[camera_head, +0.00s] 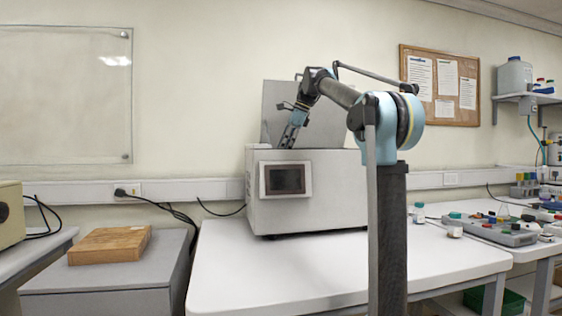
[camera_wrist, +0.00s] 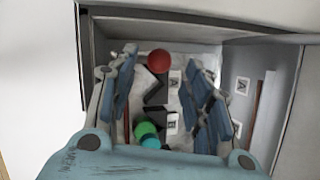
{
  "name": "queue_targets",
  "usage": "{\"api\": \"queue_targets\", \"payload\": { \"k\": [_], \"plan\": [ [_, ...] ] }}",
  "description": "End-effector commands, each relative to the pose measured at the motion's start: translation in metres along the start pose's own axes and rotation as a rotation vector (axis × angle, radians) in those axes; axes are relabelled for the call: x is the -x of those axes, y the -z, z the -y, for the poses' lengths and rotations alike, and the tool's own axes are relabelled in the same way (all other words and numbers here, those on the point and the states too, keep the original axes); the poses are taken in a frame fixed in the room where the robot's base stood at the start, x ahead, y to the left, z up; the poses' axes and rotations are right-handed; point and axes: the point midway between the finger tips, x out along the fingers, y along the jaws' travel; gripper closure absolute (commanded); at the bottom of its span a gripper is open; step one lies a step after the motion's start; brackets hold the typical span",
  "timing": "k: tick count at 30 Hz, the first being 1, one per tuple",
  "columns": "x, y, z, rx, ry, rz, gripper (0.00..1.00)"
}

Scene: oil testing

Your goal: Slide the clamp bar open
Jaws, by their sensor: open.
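A white benchtop instrument (camera_head: 300,212) stands on the white table, with its lid (camera_head: 283,105) raised. My gripper (camera_head: 287,143) points down into its open top from above. In the wrist view my gripper (camera_wrist: 163,78) is open, its blue-padded fingers spread to left and right over the chamber. Between them are dark angular metal parts (camera_wrist: 155,93), a red ball-shaped knob (camera_wrist: 159,59) and a green round knob (camera_wrist: 146,130) with a teal one (camera_wrist: 150,142) beside it. I cannot tell which part is the clamp bar. The fingers appear to hold nothing.
The chamber's side wall (camera_wrist: 290,90) rises close to the right of my gripper. A small screen (camera_head: 285,179) is on the instrument's front. A wooden block (camera_head: 110,245) lies on a grey cabinet at left. A grey tray (camera_head: 490,232) and small bottles stand at right. The table front is clear.

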Motion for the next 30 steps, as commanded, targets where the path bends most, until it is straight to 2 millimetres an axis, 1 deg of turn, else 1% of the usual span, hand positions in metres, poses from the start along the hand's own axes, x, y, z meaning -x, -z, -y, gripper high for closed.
{"api": "queue_targets", "payload": {
  "k": [1, 3, 6, 10, 15, 23, 24, 29, 30],
  "plan": [
    [-0.009, 0.000, 0.000, 0.001, 0.000, 0.000, 0.54],
    [-0.021, 0.000, 0.000, 0.001, 0.000, 0.000, 0.54],
    [-0.034, 0.000, 0.000, 0.001, 0.000, 0.000, 0.54],
    [-0.046, -0.001, 0.000, 0.001, 0.000, 0.000, 0.54],
    [-0.053, 0.000, 0.000, 0.000, 0.000, 0.000, 0.54],
    [-0.054, 0.000, 0.000, 0.000, 0.000, 0.000, 0.54],
    [-0.054, 0.000, 0.000, 0.000, 0.000, 0.000, 0.63],
    [-0.054, 0.000, 0.000, 0.000, 0.000, 0.000, 1.00],
    [-0.054, 0.000, 0.000, 0.000, 0.000, 0.000, 1.00]
  ]
}}
